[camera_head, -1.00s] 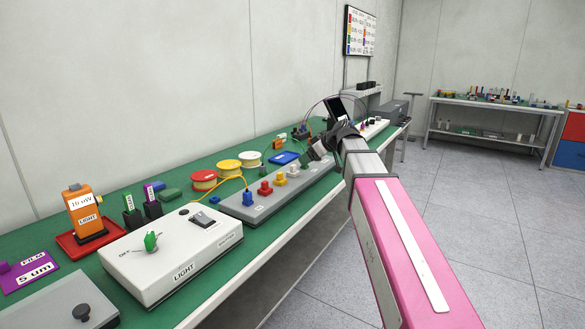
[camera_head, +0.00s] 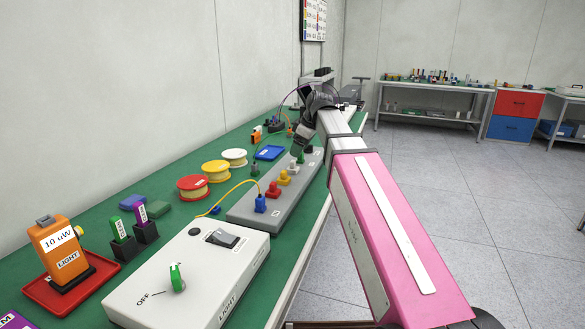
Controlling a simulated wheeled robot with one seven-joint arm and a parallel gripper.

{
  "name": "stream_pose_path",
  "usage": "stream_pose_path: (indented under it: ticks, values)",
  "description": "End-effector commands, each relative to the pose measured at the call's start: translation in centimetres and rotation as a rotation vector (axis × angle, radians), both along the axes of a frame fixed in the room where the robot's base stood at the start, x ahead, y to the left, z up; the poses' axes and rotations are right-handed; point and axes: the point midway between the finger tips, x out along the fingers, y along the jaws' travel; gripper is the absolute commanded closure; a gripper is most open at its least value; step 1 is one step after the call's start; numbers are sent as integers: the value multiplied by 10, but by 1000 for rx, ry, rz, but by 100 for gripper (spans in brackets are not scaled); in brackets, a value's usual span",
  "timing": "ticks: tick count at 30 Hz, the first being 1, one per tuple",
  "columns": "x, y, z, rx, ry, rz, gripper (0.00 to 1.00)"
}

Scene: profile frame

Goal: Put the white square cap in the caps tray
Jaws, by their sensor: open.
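The white square cap (camera_head: 293,168) appears to be the small white piece on the grey panel (camera_head: 247,206), between a yellow and a green piece. My gripper (camera_head: 300,150) points down at the far end of this panel, just beyond the white piece. It is open and looks empty, though its fingertips are small and partly unclear.
Red, yellow and white spools (camera_head: 234,157) sit left of the panel. A white LIGHT box (camera_head: 190,270) fills the near bench. Open floor (camera_head: 450,200) lies right.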

Motion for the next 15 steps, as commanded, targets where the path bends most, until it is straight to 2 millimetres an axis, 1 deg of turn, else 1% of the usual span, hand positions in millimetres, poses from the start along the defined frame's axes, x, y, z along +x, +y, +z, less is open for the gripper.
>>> stream_pose_path:
  ticks: [1,4,11,15]
  values:
    - [1,3,-8,0,2,1,28]
    - [3,7,-18,0,1,1,28]
    - [6,11,-29,1,-1,1,28]
    - [11,14,-43,0,1,1,28]
